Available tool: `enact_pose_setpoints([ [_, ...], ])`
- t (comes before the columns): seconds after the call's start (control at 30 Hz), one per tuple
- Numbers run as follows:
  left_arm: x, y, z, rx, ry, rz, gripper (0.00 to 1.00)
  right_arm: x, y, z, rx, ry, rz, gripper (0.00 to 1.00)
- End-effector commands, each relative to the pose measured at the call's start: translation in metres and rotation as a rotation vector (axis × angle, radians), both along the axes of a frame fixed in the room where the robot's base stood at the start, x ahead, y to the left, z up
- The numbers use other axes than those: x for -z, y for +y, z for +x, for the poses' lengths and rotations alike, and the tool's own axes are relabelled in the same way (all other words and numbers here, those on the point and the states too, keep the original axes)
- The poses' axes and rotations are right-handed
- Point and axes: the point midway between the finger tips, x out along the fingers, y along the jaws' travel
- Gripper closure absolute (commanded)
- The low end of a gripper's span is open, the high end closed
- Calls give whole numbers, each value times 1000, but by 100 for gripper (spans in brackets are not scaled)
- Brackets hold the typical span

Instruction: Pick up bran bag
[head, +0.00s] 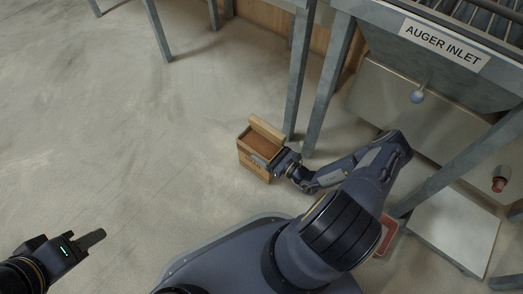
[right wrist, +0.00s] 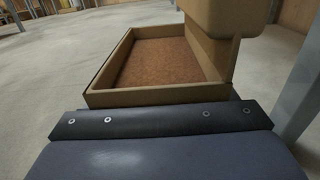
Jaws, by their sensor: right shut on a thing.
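The bran bag (head: 253,160) looks like an open-topped tan carton with brown bran inside and a raised flap along its back edge. Dark lettering on its front is partly covered by my right gripper (head: 276,162). That gripper is shut on the carton's near right side. In the right wrist view the carton (right wrist: 170,97) stands upright just beyond the dark gripper edge, with its brown contents showing. I cannot tell whether its base touches the floor. My left gripper (head: 92,239) is empty over the floor at lower left, far from the carton.
The metal machine with the AUGER INLET sign (head: 445,42) stands at right. Its grey legs (head: 298,75) come down close behind and right of the carton. A red and white object (head: 387,235) lies partly hidden beside my arm. Open concrete floor (head: 120,130) fills the left.

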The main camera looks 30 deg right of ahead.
Motion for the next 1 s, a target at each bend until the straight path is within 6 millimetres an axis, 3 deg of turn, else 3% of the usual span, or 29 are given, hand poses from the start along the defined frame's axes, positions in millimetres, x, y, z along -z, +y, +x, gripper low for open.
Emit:
enact_pose_setpoints([
  [0.03,0,0,0,0,0,0,64,0,0,0,0,0,0,55],
  [0.13,0,0,0,0,0,0,64,0,0,0,0,0,0,68],
  [0.57,-8,0,0,0,0,0,64,-14,0,0,0,-5,2,68],
  [0.73,-23,0,0,0,0,0,64,-40,0,0,0,-6,1,68],
  [1.0,-66,0,0,0,0,0,64,-98,-2,-48,3,-2,3,68],
])
